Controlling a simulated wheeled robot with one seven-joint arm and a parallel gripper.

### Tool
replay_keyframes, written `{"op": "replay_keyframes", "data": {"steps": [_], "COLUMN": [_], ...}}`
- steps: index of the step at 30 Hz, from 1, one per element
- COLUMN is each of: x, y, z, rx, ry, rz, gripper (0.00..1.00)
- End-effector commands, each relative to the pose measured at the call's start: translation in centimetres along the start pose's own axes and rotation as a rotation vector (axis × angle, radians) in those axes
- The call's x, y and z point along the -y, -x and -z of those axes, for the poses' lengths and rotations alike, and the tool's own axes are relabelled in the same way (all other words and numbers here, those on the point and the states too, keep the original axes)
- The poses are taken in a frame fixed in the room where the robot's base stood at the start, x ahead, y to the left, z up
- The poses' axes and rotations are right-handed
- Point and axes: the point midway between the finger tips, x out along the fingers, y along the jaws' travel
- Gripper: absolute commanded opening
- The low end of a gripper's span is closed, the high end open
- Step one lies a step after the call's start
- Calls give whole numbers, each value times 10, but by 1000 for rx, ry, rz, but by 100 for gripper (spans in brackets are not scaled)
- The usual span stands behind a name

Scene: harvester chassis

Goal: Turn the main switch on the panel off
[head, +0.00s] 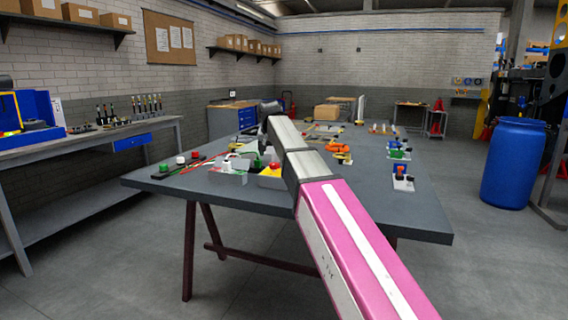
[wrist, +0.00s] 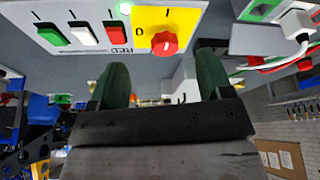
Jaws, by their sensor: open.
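The main switch looks to be the red rotary knob (wrist: 164,43) on a yellow plate (wrist: 182,20) in the wrist view. The marks "I" and "O" are printed around it. I cannot tell clearly which mark the knob points at. In the head view the red knob (head: 274,167) shows on the yellow part of a panel box beside my arm. My gripper (wrist: 162,62) is open and empty, its two dark green fingers apart. The knob lies ahead of the gap between the fingertips, apart from both. In the head view my arm hides the fingers.
A white plug (wrist: 296,22) with a cable is close on the right. More small fixtures stand on the grey table (head: 420,215). A blue barrel (head: 513,160) stands right.

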Motion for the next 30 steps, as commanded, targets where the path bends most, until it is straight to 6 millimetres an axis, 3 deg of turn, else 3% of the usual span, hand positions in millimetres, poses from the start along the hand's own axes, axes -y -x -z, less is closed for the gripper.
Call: {"op": "replay_keyframes", "data": {"steps": [1, 3, 8, 21, 30], "x": [7, 11, 12, 13, 13], "y": [9, 16, 14, -57, -86], "z": [18, 28, 31, 32, 33], "rx": [-13, -24, -30, -27, -29], "ry": [-2, -4, -6, -5, -5], "rz": [3, 4, 5, 4, 5], "gripper": [73, 73, 73, 73, 73]}}
